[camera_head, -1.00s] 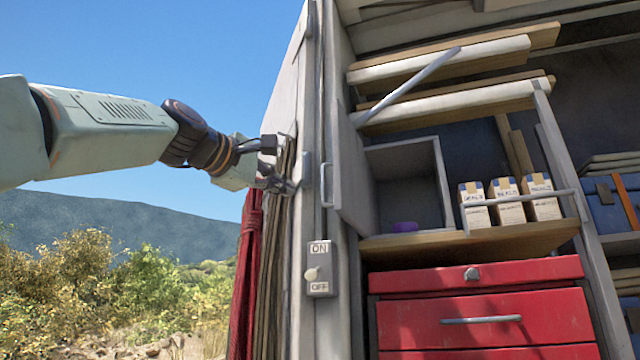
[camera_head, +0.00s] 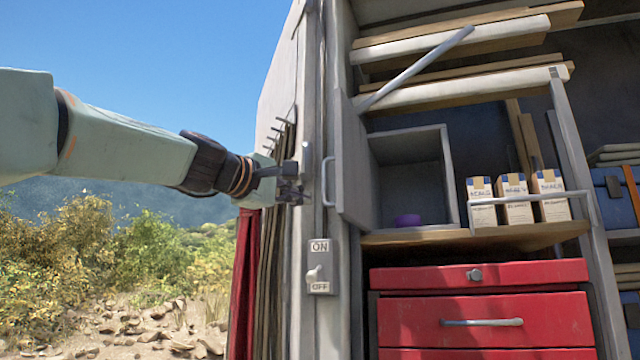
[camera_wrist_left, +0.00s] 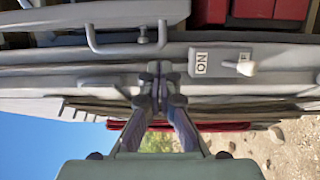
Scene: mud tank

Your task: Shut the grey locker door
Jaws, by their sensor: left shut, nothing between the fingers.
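The handle also shows in the wrist view (camera_wrist_left: 122,48). My left gripper (camera_head: 303,191) is shut and empty, just left of the handle, in front of the grey cabinet post. In the wrist view its fingertips (camera_wrist_left: 159,70) are together, apart from the handle. My right gripper is not in view.
An ON/OFF switch box (camera_head: 319,268) sits on the post below my gripper. White cartons (camera_head: 515,198) stand behind a rail right of the locker. Red drawers (camera_head: 482,320) are below. A loose grey bar (camera_head: 417,68) slants above the locker. Open air lies left.

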